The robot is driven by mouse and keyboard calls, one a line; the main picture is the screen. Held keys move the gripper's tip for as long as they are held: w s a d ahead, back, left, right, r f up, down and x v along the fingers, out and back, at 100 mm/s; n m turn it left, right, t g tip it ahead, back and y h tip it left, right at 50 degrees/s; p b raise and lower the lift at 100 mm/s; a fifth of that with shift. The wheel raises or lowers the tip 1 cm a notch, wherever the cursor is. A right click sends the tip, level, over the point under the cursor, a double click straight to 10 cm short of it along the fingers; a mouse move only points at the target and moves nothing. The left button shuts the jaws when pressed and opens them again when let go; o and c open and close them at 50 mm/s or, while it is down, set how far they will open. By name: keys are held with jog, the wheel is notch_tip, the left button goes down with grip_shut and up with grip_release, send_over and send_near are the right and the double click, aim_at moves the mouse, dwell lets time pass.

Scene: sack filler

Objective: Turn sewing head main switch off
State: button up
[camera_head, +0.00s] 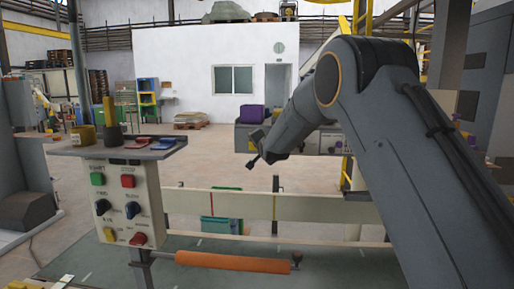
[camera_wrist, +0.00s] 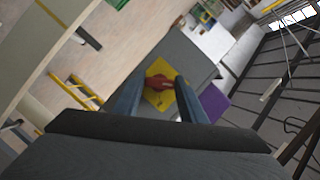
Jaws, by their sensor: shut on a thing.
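In the wrist view, a red rotary switch handle (camera_wrist: 158,82) sits on a yellow plate (camera_wrist: 154,99) on a grey housing. My gripper (camera_wrist: 157,79) has one finger on each side of the handle and is shut on it. The handle looks turned at a slant in the picture. In the head view, my arm reaches to a grey machine housing (camera_head: 245,139) in the middle distance. My arm's end hides part of the housing front, and the gripped switch cannot be made out there.
A purple box (camera_head: 252,113) sits on the housing; purple also shows beside the switch in the wrist view (camera_wrist: 212,102). A button panel (camera_head: 125,205) stands near left, above an orange roller (camera_head: 232,262). A pale rail (camera_head: 220,205) crosses in front. Open floor lies behind.

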jog(key=shift+n+g+h+p, duration=0.3)
jog(key=shift+n+h+p, duration=0.15)
jog(key=shift+n, duration=0.35)
jog(key=o, duration=1.1)
jog(key=shift+c, duration=0.2)
jog(key=b+v, duration=0.1)
jog(key=v, duration=0.6)
jog(key=shift+s+b, duration=0.4)
jog(key=shift+d, duration=0.1)
